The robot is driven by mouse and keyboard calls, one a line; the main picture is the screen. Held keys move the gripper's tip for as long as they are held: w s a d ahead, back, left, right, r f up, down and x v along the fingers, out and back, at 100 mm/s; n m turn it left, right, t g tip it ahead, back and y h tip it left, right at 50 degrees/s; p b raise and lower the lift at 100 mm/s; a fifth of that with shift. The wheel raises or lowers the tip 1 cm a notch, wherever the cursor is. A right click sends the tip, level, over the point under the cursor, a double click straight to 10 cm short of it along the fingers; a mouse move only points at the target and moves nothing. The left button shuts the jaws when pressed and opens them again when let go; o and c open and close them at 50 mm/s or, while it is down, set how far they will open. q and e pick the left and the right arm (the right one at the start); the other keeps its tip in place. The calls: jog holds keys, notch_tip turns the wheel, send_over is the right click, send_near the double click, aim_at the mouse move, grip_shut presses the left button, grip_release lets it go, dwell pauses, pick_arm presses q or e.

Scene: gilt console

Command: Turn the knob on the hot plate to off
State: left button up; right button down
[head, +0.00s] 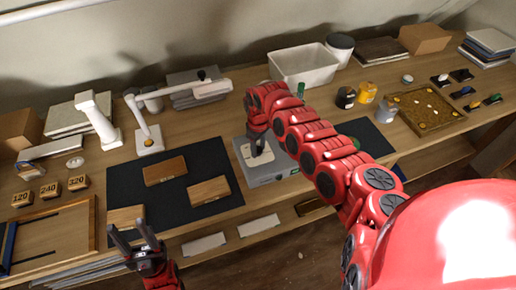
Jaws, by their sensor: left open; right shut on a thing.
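The hot plate (283,172) is a low grey box with a pale top plate, standing on the bench near its front edge, right of a dark mat. My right gripper (257,153) points down over the hot plate. It is shut on what appears to be the knob, which its fingers hide, so the knob's setting cannot be read. My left gripper (136,240) is open and empty, in front of the bench at the lower left, well away from the hot plate.
Wooden blocks (166,171) lie on the dark mat (190,158). A white lamp (149,138) and a white column (100,122) stand behind it. A white bin (303,66), jars (366,92) and a wooden tray (428,108) are further back and right. My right arm crosses the bench.

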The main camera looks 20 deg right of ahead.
jog(key=n+b, duration=0.1)
jog(key=n, duration=0.1)
jog(key=n+b, duration=0.1)
jog(key=n, duration=0.1)
jog(key=shift+w+d+f+n, duration=0.1)
jog(key=shift+f+n, duration=0.05)
jog(key=shift+n, duration=0.15)
jog(key=n+b, duration=0.3)
jog(key=n, duration=0.1)
jog(key=shift+w, duration=0.1)
jog(key=shift+n+b, duration=0.8)
jog(key=shift+n, duration=0.6)
jog(key=shift+r, duration=0.2)
jog(key=shift+c, duration=1.8)
grip_release()
